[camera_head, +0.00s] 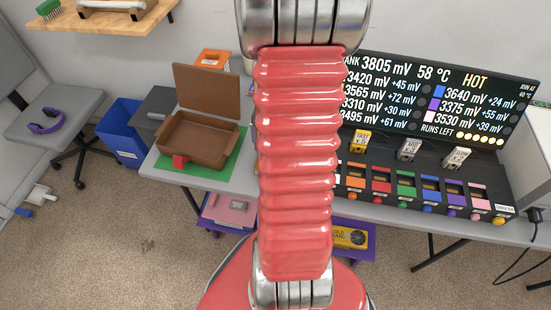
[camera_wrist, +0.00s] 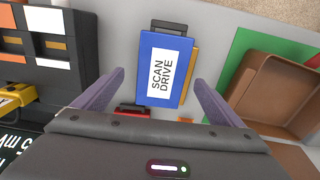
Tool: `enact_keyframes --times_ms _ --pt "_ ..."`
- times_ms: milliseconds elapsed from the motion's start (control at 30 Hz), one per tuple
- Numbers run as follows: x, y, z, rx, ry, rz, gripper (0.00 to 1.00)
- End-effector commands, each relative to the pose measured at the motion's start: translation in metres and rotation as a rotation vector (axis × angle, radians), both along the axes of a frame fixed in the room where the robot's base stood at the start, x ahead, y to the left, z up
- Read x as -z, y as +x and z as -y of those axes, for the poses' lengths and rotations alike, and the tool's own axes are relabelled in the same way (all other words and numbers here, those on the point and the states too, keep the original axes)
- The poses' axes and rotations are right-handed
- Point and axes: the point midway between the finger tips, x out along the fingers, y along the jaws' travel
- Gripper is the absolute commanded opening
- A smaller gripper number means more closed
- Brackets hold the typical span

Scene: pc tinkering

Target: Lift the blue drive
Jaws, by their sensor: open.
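The blue drive (camera_wrist: 148,82) shows in the wrist view, a flat blue block with a white label reading SCAN DRIVE and a dark handle at its far end. It lies on the grey table top. My gripper (camera_wrist: 159,82) is open, with one purple-grey finger at the left and one at the right of the drive. The fingers look apart from the drive; I cannot tell the height gap. In the head view my red arm hides the part of the table where the drive lies.
A brown open case (camera_head: 197,133) stands on a green mat (camera_head: 229,160) left of my arm. A black console (camera_head: 430,185) with coloured slots and a display (camera_head: 440,95) stand to the right. A yellow edge and a red item (camera_wrist: 131,108) lie close by the drive.

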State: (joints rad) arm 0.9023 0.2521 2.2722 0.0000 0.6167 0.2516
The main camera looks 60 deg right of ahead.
Motion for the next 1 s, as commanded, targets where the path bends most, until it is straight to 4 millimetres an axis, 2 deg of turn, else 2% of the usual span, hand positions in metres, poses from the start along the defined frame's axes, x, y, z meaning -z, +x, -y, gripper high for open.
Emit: enact_keyframes --times_ms 200,333,933,1000 --pt "0.027 0.001 -0.002 0.000 0.003 -0.003 0.91" --pt "0.036 0.001 -0.002 0.000 0.002 -0.001 0.91" --pt "0.039 0.002 -0.002 -0.001 0.001 0.000 0.91" --pt "0.039 0.002 -0.002 -0.001 0.001 0.000 0.86"
